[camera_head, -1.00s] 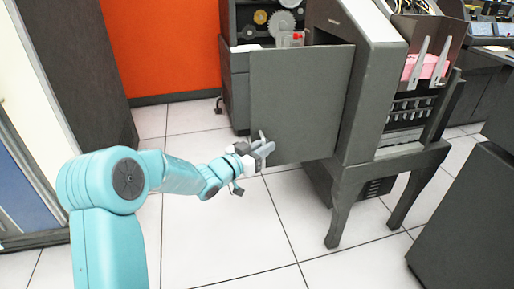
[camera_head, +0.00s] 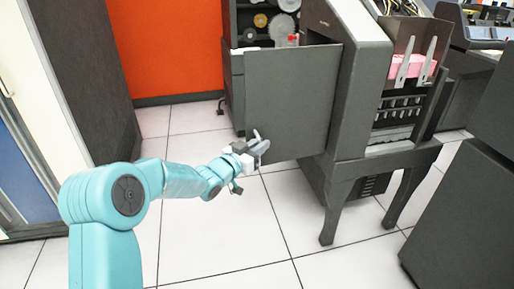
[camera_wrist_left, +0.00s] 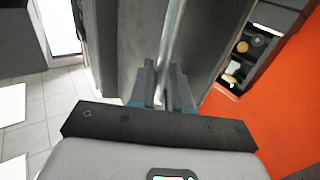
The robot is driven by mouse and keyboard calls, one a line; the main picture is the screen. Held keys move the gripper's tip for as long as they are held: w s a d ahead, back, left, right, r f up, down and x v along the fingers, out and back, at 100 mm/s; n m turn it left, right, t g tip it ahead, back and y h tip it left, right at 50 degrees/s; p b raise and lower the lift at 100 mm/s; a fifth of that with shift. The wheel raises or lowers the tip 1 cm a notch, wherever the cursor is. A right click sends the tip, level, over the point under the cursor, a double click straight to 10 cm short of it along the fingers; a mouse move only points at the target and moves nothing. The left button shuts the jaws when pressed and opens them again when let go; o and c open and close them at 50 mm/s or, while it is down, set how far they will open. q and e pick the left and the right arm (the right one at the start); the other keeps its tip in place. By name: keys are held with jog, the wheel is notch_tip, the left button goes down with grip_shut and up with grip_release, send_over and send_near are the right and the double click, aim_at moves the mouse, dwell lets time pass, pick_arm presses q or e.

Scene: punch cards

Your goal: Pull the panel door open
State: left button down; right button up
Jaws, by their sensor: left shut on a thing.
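The panel door (camera_head: 290,100) is a flat dark grey panel, standing swung out from the left side of a grey machine (camera_head: 362,75). My left gripper (camera_head: 258,146) is at the door's lower left edge. The door's hinge side is at the machine body. My right gripper is in neither view.
An orange wall (camera_head: 165,45) and a dark cabinet (camera_head: 85,80) stand at the back left. Gears show in an open machine (camera_head: 262,20) behind the door. A dark cabinet (camera_head: 465,215) is at the right. White tiled floor (camera_head: 225,225) is clear below the door.

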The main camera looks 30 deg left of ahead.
pick_arm(q)
jog(key=shift+s+d+f, duration=0.1)
jog(key=shift+d, duration=0.2)
jog(key=c, duration=1.3)
grip_release()
jog(key=shift+o, duration=0.2)
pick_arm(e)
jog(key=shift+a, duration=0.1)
pick_arm(q)
jog(key=shift+a, duration=0.1)
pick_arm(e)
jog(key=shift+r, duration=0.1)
pick_arm(q)
jog(key=p+v, duration=0.3)
jog(key=v, duration=1.3)
jog(key=shift+s, duration=0.2)
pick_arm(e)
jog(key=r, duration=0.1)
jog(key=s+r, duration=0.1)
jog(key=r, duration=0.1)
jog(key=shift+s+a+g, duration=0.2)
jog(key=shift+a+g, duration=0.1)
